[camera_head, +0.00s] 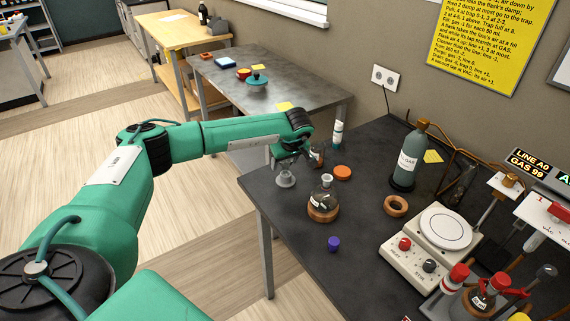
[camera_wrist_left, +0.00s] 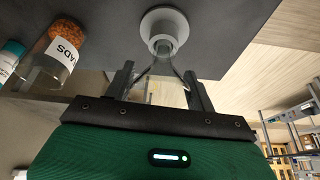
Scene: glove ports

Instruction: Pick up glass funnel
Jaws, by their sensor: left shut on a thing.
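The glass funnel (camera_head: 286,180) is grey and translucent, its wide end down, near the left edge of the dark bench. In the left wrist view the funnel (camera_wrist_left: 164,24) shows its round rim and narrow neck. My left gripper (camera_head: 287,163) is directly above it, with its fingers closed on the neck. The fingertips also show in the left wrist view (camera_wrist_left: 164,62). I cannot tell whether the funnel's rim touches the bench. My right gripper is not in view.
A labelled jar of orange beads (camera_wrist_left: 62,53) stands close beside the gripper. A flask (camera_head: 323,201) on a cork ring, an orange lid (camera_head: 342,173) and a purple stopper (camera_head: 334,243) are nearby. A gas cylinder (camera_head: 408,160) and hotplate (camera_head: 432,250) stand farther right.

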